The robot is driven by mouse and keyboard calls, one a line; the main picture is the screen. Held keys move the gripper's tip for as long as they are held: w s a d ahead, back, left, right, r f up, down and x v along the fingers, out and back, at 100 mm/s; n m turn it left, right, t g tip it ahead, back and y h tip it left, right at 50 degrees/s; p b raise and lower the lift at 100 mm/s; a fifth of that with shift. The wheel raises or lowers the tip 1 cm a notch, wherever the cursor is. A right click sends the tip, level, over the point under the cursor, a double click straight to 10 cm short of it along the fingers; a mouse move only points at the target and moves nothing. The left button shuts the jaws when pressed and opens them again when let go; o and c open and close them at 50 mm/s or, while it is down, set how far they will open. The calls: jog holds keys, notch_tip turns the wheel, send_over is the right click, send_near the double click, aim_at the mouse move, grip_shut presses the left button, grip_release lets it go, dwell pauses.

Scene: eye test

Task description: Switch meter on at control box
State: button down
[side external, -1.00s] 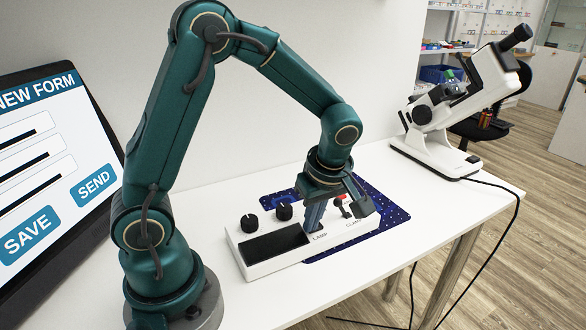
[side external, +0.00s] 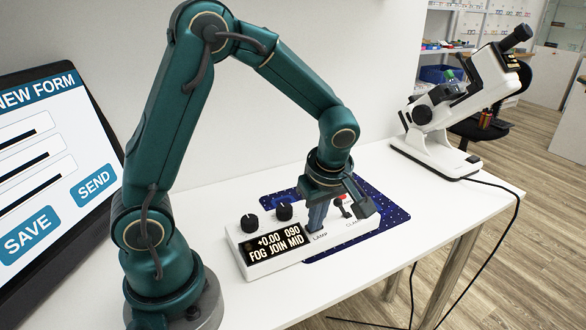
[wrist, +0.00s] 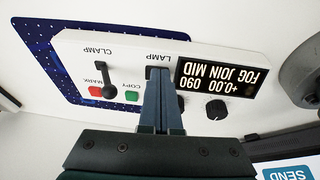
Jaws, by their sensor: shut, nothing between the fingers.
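The white control box (side external: 285,262) lies on the table. Its display (side external: 278,243) is lit and reads "+0.00 090 FOG JOIN MID"; it also shows upside down in the wrist view (wrist: 220,78). My gripper (side external: 314,228) is shut and empty, pointing down at the box beside the LAMP label. In the wrist view its fingertips (wrist: 157,72) are at the LAMP label and cover most of whatever control is there; contact cannot be told. The meter (side external: 437,120), a white instrument with a black eyepiece, stands at the table's right end.
On the box are black knobs (side external: 250,223), a CLAMP lever (wrist: 107,80), a red MARK button (wrist: 95,91) and a green COPY button (wrist: 131,96). A blue dotted mat (side external: 385,218) lies under it. A screen (side external: 50,165) stands left. A black cable (side external: 505,235) hangs off the right edge.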

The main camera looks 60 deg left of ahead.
jog(key=shift+w+r, duration=0.1)
jog(key=shift+w, duration=0.1)
jog(key=shift+r, duration=0.65)
jog(key=s+v, duration=0.1)
jog(key=v, duration=1.1)
jog(key=shift+s+a+r, duration=0.2)
jog(key=shift+a+r, duration=0.1)
jog(key=shift+r, duration=0.1)
